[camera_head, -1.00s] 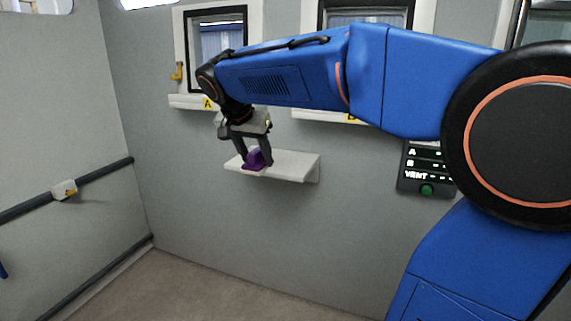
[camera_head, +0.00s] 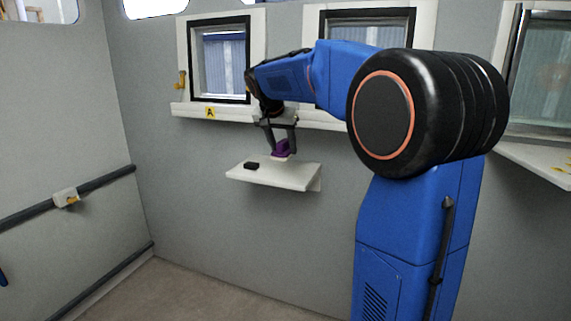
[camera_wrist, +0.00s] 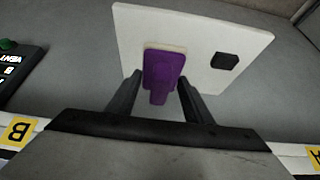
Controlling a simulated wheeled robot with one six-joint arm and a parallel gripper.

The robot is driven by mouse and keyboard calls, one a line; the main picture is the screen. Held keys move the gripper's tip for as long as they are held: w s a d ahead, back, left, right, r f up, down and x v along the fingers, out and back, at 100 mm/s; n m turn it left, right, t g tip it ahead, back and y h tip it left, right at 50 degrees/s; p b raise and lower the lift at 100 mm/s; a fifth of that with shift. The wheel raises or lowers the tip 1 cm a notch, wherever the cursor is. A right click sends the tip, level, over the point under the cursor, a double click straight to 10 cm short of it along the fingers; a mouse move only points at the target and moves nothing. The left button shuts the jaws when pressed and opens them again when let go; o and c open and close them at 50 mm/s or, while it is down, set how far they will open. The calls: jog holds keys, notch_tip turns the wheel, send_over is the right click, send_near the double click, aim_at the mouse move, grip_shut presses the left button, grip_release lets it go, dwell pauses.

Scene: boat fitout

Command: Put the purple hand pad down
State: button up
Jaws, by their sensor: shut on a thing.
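The purple hand pad (camera_head: 282,147) is between the fingers of my gripper (camera_head: 280,150), which is shut on it. In the wrist view the purple hand pad (camera_wrist: 164,72) shows a pale layer along its far edge, with my gripper's dark fingers (camera_wrist: 160,95) on either side. The pad is over the white wall shelf (camera_head: 290,178), toward its back. Whether it touches the shelf I cannot tell. The shelf also shows in the wrist view (camera_wrist: 215,35).
A small black block (camera_head: 251,166) lies on the shelf's left part, apart from the pad. Behind and above is a framed window with a sill marked A (camera_head: 210,113). The shelf's front is clear.

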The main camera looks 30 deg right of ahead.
aim_at(280, 143)
jog(key=shift+w+d+f, duration=0.1)
jog(key=shift+w+d, duration=0.5)
jog(key=shift+d, duration=0.3)
jog(key=shift+a+f, duration=0.15)
jog(key=shift+f, duration=3.05)
jog(key=shift+w+d+f, duration=0.1)
jog(key=shift+d+f, duration=0.1)
jog(key=shift+f, duration=0.15)
jog(key=o, duration=1.2)
jog(key=v, duration=1.2)
